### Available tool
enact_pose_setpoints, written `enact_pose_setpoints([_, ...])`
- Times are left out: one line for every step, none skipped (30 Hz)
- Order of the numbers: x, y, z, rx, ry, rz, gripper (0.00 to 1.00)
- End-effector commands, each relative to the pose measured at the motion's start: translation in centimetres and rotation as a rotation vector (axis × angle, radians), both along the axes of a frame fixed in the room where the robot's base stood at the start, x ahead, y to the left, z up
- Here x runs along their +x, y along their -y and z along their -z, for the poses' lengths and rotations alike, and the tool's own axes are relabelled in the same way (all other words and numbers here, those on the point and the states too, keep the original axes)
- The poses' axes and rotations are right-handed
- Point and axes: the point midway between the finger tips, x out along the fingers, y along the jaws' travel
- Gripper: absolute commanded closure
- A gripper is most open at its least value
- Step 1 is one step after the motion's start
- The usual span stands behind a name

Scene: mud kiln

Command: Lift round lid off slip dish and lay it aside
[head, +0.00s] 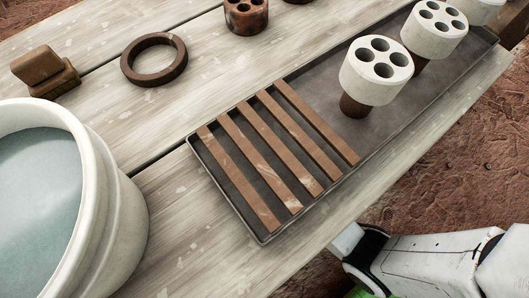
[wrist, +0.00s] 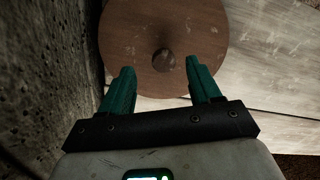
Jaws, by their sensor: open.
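In the wrist view a round brown wooden lid (wrist: 190,30) with a small dark knob (wrist: 163,62) fills the upper middle. My gripper (wrist: 160,68) is open, with its two teal fingers pointing at the lid. The knob shows between and slightly beyond the fingertips, with clear gaps on both sides. I cannot tell how far above the lid the fingertips are. The slip dish under the lid is hidden. The lid and my gripper do not show in the head view.
A large pale pot (head: 118,215) with bluish liquid stands at left. A dark tray (head: 355,150) holds wooden slats (head: 275,150) and white holed cylinders (head: 376,70). A brown ring (head: 154,59) and a brown block (head: 45,72) lie behind. A dark rough wall (wrist: 45,70) is close left of my gripper.

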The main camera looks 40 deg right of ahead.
Motion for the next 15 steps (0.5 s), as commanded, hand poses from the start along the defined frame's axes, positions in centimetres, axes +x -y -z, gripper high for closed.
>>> enact_pose_setpoints([0.1, -0.1, 0.4, 0.0, 0.001, 0.0, 0.37])
enact_pose_setpoints([0.1, -0.1, 0.6, 0.0, 0.001, 0.0, 0.37])
enact_pose_setpoints([0.1, -0.2, 1.1, 0.0, 0.001, 0.0, 0.37])
enact_pose_setpoints([0.1, -0.2, 1.5, 0.0, 0.001, 0.0, 0.37])
enact_pose_setpoints([0.2, -0.3, 1.9, 0.0, 0.001, -0.001, 0.37])
enact_pose_setpoints([0.2, -0.4, 2.5, 0.0, 0.0, -0.001, 0.37])
enact_pose_setpoints([0.2, -0.5, 2.9, 0.0, 0.0, -0.001, 0.37])
enact_pose_setpoints([0.2, -0.6, 3.4, 0.0, -0.001, -0.001, 0.37])
enact_pose_setpoints([0.2, -0.6, 3.9, 0.0, -0.001, 0.0, 0.37])
enact_pose_setpoints([0.2, -0.5, 4.3, 0.0, -0.001, 0.0, 0.37])
enact_pose_setpoints([0.2, -0.5, 4.6, 0.0, 0.0, 0.001, 0.37])
enact_pose_setpoints([0.2, -0.5, 4.9, 0.0, 0.0, 0.001, 0.37])
enact_pose_setpoints([0.2, -0.5, 5.1, 0.0, 0.0, 0.001, 0.37])
enact_pose_setpoints([0.2, -0.5, 5.1, 0.0, 0.0, 0.001, 0.37])
enact_pose_setpoints([0.2, -0.5, 5.1, 0.0, 0.001, 0.001, 0.37])
